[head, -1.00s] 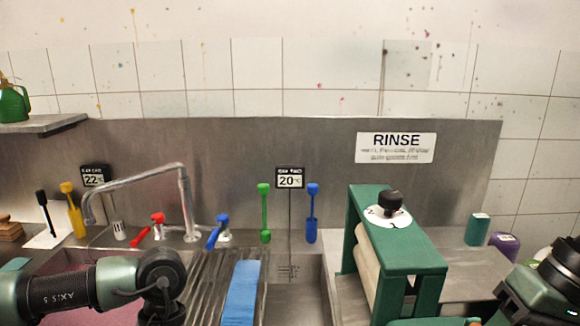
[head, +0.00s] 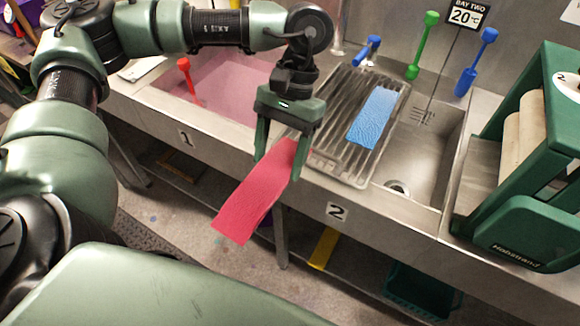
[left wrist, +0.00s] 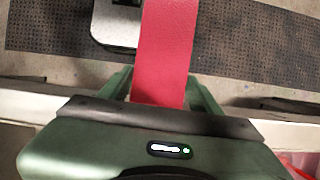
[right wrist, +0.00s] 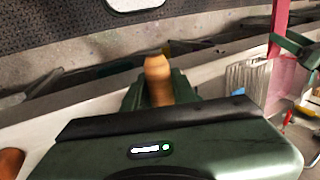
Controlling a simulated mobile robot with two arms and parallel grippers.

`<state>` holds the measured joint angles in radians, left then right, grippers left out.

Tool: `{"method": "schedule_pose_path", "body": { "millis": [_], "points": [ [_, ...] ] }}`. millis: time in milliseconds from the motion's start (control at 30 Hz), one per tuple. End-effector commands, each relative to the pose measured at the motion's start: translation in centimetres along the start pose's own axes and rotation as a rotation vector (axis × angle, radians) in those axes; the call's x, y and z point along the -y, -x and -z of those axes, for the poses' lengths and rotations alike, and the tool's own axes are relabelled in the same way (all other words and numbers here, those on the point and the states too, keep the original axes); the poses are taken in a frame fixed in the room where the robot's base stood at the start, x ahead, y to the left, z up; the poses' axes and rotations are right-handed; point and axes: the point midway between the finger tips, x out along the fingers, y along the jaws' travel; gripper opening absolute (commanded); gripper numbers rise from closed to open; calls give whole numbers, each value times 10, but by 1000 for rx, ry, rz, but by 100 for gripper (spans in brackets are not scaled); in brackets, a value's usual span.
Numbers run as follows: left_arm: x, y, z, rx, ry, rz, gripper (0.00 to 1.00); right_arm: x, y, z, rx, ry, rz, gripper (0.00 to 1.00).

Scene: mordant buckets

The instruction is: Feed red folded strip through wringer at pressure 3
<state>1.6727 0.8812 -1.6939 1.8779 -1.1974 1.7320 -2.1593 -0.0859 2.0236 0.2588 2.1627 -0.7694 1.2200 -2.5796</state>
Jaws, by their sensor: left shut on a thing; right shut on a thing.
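The red strip (head: 250,195) hangs slanting from my left gripper (head: 279,165), in front of the sink's edge; the strip fills the top middle of the left wrist view (left wrist: 165,50). The left gripper is shut on its upper end. The green wringer (head: 530,222) stands on the counter at the right, with pale rollers (head: 521,130). Part of its white dial (head: 568,84) shows a 2; the knob is cut off. In the right wrist view my right gripper (right wrist: 155,95) is shut on a tan wooden handle (right wrist: 157,78). It is outside the head view.
A blue strip (head: 372,117) lies on the ribbed drainboard (head: 335,125) between the pinkish left basin (head: 225,80) and the steel right basin (head: 428,150). A teal crate (head: 422,290) sits below the counter.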

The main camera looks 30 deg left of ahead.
Motion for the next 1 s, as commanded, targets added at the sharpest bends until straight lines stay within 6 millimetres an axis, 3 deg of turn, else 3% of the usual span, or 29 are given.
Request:
{"method": "schedule_pose_path", "body": {
  "millis": [367, 700, 1000],
  "points": [
    [-39, 46, 59, 2, 340, -145, 19, 0, 0, 0, 1, 0, 0, 4],
    [-121, 141, 138, 8, 1025, -438, 19, 0, 0, 0, 1, 0, 0, 4],
    [-164, 185, 167, 7, 1409, -596, 19, 0, 0, 0, 0, 0, -1, 4]
  ]
}}
